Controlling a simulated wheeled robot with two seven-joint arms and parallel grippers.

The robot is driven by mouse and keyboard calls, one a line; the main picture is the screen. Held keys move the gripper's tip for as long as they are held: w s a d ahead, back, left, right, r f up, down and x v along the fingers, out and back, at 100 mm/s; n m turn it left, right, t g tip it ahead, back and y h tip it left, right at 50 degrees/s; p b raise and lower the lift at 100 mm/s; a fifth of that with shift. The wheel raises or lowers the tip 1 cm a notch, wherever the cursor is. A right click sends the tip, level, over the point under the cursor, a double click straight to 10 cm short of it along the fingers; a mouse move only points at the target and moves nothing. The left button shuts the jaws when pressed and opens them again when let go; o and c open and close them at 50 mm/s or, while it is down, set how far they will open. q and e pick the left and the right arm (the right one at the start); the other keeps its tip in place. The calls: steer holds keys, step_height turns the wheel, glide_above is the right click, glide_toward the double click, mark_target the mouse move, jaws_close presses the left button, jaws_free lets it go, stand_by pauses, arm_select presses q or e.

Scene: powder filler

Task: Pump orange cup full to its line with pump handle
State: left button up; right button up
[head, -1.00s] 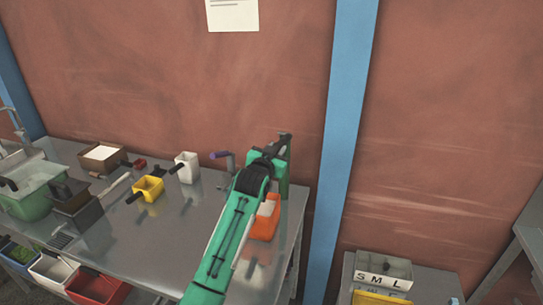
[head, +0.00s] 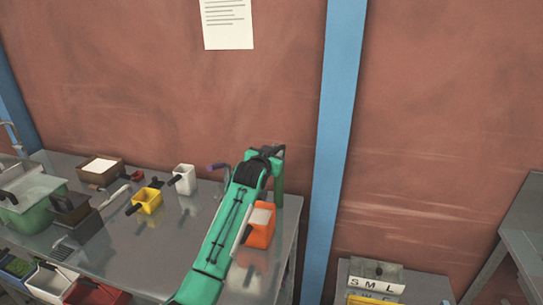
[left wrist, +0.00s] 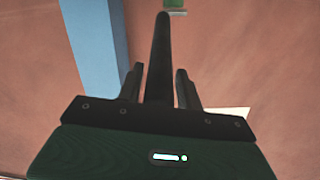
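The orange cup (head: 261,234) stands near the right end of the metal bench. White shows inside it, but its line and exact level cannot be made out. The green pump frame (head: 280,171) stands behind it, partly covered by my arm. My left gripper (left wrist: 160,88) is at the pump, largely hidden in the head view by my own green arm. In the left wrist view, a dark bar, seemingly the pump handle (left wrist: 160,50), runs between its two fingers, which sit close on either side of it. My right gripper is out of view.
A purple-gripped lever (head: 217,167) stands left of the pump. A white cup (head: 185,178), a yellow cup (head: 149,200) and a brown box (head: 101,169) stand farther left. The bench's middle is mostly clear. A blue post (head: 337,120) rises beyond its right end.

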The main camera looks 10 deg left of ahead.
arm_select(q)
steer(key=shift+o, duration=0.7)
steer(key=shift+f, duration=0.2)
steer(key=shift+s+b, duration=0.3)
steer(key=shift+s, duration=0.15)
steer(key=s+a+r+b, duration=0.1)
steer(key=s+b, duration=0.3)
steer(key=s, duration=0.8)
steer(key=shift+s+r+b, duration=0.3)
steer(key=shift+r+b, duration=0.05)
steer(key=shift+r, duration=0.25)
